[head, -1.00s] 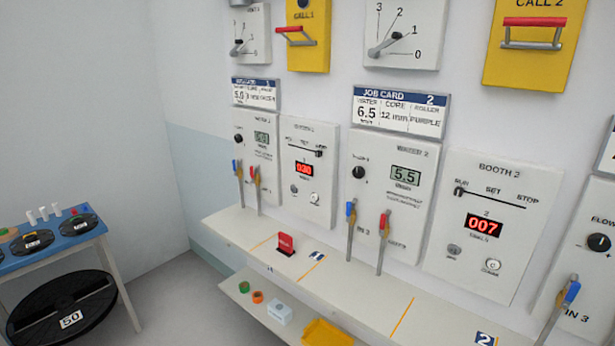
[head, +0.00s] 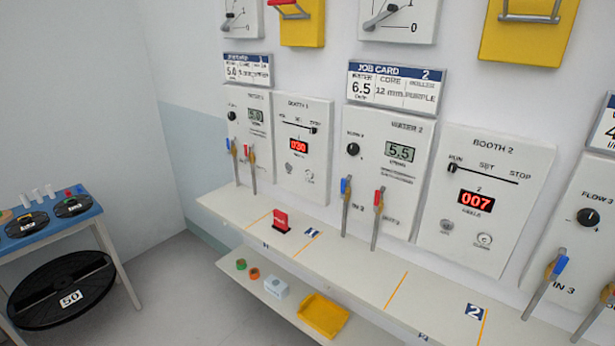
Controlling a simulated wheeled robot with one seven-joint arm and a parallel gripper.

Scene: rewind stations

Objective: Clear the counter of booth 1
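The booth 1 panel (head: 302,150) is on the wall left of centre. Its red counter display (head: 301,144) appears to read 030. Its slider knob (head: 313,130) is at the right end, by STOP. Below the display are a darker round button (head: 290,169) and a lighter round button (head: 309,175). Their labels are too small to read. My gripper is not in view.
The booth 2 panel (head: 483,150) shows 007, with its slider at RUN. Upright valve levers (head: 235,162) stand beside the panels. A blue table (head: 90,215) is left; grey floor (head: 190,290) is open.

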